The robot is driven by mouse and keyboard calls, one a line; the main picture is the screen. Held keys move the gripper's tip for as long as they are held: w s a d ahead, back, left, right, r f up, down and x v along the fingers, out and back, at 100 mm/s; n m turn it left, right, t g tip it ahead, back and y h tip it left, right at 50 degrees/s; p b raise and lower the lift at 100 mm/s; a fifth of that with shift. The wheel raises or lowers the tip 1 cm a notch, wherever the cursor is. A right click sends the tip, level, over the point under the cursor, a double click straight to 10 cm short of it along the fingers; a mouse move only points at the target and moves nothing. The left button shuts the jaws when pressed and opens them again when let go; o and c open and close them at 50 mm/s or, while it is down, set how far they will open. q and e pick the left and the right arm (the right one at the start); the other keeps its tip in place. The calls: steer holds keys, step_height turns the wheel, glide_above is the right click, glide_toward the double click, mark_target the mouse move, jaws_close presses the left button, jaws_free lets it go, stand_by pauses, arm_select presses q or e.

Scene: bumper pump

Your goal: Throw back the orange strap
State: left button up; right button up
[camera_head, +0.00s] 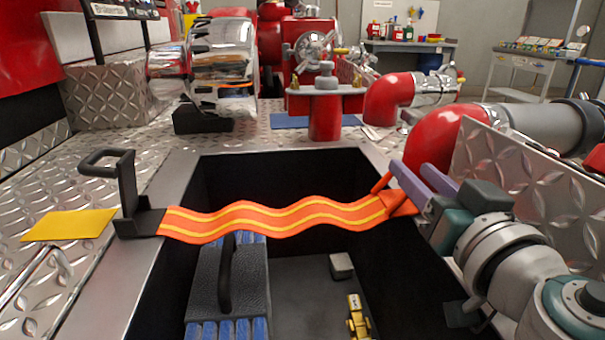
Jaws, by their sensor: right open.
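The orange strap (270,217) with yellow stripes lies wavy across the open dark compartment (275,167). Its left end sits in a black bracket (135,218) with a handle on the compartment's left rim. Its right end, with an orange tab, reaches the right rim. My right gripper (415,182), with purple fingers, comes in from the right at that end. Its fingers are apart, beside or around the tab; I cannot tell whether they touch it. My left gripper is not in view.
Inside the compartment are a black-handled case (226,275), a yellow tool (357,316) and a small grey block (342,266). A diamond-plate panel (530,195) stands close to my right arm. Red pipes (440,132) and a red pump post (325,115) stand behind. A yellow sheet (68,225) lies at left.

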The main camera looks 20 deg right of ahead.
steer(key=w+d+f, duration=0.1)
steer(key=w+f, duration=0.1)
steer(key=w, duration=0.5)
steer(key=shift+w+d+f, duration=0.2)
steer(key=shift+d+f, duration=0.1)
steer(key=shift+d, duration=0.05)
jaws_close()
steer(key=shift+f, duration=0.15)
stand_by(1.0)
